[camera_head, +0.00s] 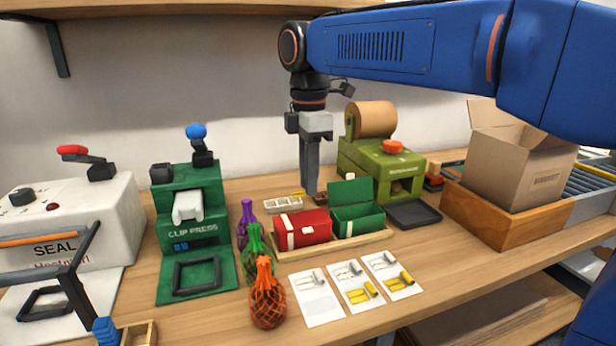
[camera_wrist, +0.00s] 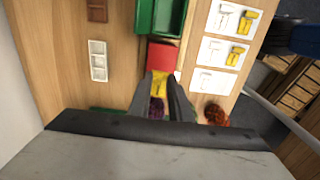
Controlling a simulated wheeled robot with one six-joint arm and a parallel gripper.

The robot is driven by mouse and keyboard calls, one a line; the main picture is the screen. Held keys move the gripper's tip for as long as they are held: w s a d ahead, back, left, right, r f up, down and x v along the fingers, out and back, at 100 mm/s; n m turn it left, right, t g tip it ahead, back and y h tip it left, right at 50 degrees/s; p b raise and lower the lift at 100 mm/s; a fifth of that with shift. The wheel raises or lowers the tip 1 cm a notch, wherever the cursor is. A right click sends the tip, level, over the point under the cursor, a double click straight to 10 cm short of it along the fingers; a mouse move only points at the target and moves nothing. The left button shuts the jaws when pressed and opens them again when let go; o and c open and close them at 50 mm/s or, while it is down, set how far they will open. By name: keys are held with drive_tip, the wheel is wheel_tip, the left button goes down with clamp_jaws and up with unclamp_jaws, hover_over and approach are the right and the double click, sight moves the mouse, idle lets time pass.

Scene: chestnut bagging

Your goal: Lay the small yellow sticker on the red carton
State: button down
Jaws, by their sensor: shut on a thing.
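The red carton (camera_head: 303,229) stands with its lid shut on a low wooden tray, left of a green carton. A white strip shows on its left end. In the wrist view the red carton (camera_wrist: 163,55) is just ahead of my fingertips. My gripper (camera_head: 310,190) points down behind the red carton, above the table. In the wrist view my gripper (camera_wrist: 166,82) is shut on the small yellow sticker (camera_wrist: 160,83), which shows between the fingers. A bit of yellow (camera_head: 298,193) also shows beside the fingertips in the head view. The fingers hide part of the sticker.
The green carton (camera_head: 357,219) stands with its lid up, close to my gripper's right. Purple, green and orange net bags (camera_head: 267,296) stand at the left front. A pale slotted holder (camera_head: 283,204) lies behind the red carton. Picture cards (camera_head: 316,296) lie in front.

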drive_tip(key=shift+f, duration=2.85)
drive_tip(key=c, duration=1.5)
unclamp_jaws()
drive_tip(key=shift+c, duration=0.2)
drive_tip(key=shift+r, duration=3.45)
